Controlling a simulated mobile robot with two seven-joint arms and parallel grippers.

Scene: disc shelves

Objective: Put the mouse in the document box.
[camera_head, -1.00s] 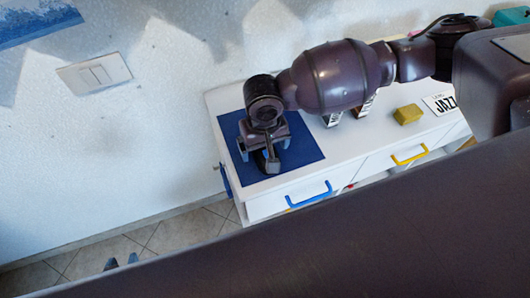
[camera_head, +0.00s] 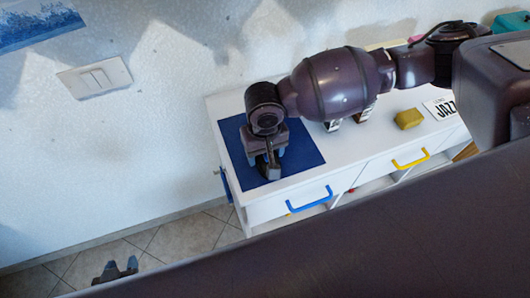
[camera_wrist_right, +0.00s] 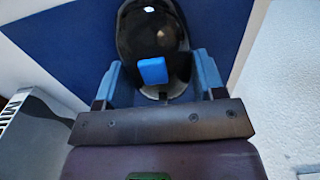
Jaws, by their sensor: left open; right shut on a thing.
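The mouse (camera_wrist_right: 150,30) is black and rounded, with a blue patch, and lies over the dark blue mat (camera_wrist_right: 60,40) in the right wrist view. My right gripper (camera_wrist_right: 158,80) is shut on it, with a blue finger on each side. In the head view my right gripper (camera_head: 267,160) is low over the mat (camera_head: 309,154) and hides most of the mouse. I cannot tell if the mouse touches the mat. My left gripper (camera_head: 122,268) is open at the bottom left, over the floor and away from the cabinet. I cannot make out a document box.
The mat lies on a white cabinet (camera_head: 385,128) with a blue handle (camera_head: 310,200) and a yellow handle (camera_head: 411,159). A yellow block (camera_head: 408,119) and a JAZZ card (camera_head: 442,106) are on its right part. A wall stands behind.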

